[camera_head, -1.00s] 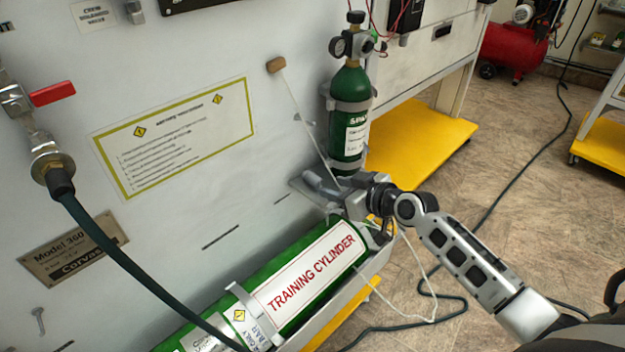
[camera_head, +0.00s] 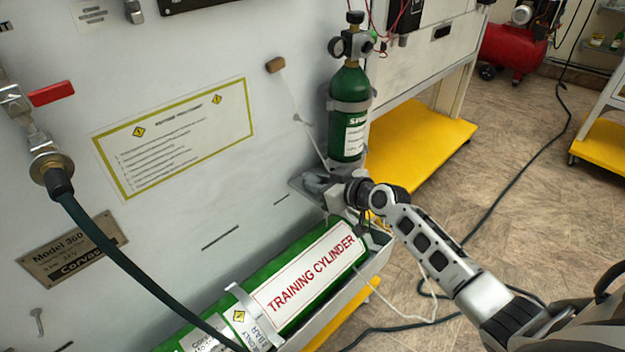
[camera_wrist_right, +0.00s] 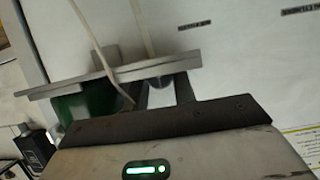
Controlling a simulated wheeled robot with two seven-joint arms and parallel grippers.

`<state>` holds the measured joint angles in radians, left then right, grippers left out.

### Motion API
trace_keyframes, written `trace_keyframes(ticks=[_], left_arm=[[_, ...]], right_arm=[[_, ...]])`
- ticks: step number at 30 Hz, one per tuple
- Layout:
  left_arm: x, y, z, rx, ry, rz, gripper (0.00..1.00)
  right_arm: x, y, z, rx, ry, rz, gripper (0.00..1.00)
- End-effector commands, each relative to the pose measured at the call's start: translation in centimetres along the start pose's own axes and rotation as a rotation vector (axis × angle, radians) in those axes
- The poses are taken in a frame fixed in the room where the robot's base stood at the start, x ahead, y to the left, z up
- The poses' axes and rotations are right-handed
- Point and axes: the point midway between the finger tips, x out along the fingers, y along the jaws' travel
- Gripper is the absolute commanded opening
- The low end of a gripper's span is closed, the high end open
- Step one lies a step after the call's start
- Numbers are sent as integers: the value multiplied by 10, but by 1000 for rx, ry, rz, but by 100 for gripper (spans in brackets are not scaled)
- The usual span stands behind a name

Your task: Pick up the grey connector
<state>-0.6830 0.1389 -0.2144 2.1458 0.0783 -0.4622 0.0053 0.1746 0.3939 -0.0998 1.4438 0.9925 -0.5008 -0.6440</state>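The grey connector (camera_head: 316,183) lies on a small grey shelf (camera_head: 298,188) on the white panel, below the upright green cylinder. My right gripper (camera_head: 328,184) reaches the shelf from the right, at the connector, and hides part of it. In the right wrist view, the two dark fingers (camera_wrist_right: 163,92) stand apart at the shelf edge. A pale rounded piece shows between them; I cannot tell whether they touch it. My left gripper is out of view.
The large green training cylinder (camera_head: 310,272) lies in its cradle just below the shelf. The small green cylinder (camera_head: 349,118) stands close behind my right gripper. A thin pale cord hangs near the shelf. A dark green hose (camera_head: 120,260) runs at the left.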

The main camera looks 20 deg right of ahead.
Motion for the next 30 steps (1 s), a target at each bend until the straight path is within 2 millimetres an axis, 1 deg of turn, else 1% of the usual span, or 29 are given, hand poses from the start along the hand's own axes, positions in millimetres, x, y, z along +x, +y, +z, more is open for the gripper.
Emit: trace_keyframes(ticks=[8,11,15,17,24,26,30], left_arm=[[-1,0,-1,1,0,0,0],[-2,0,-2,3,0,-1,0],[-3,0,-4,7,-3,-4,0],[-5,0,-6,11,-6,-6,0],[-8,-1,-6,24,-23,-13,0],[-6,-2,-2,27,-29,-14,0],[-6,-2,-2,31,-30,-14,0]], right_arm=[[-2,0,-4,-1,1,0,6],[-5,0,-13,-4,3,1,6],[-14,0,-33,-4,4,1,6],[-27,-1,-38,-4,1,-1,6],[-84,-9,-68,-7,0,-1,6],[-99,-11,-64,-5,-4,0,6],[-132,-17,-65,-4,-4,-2,6]])
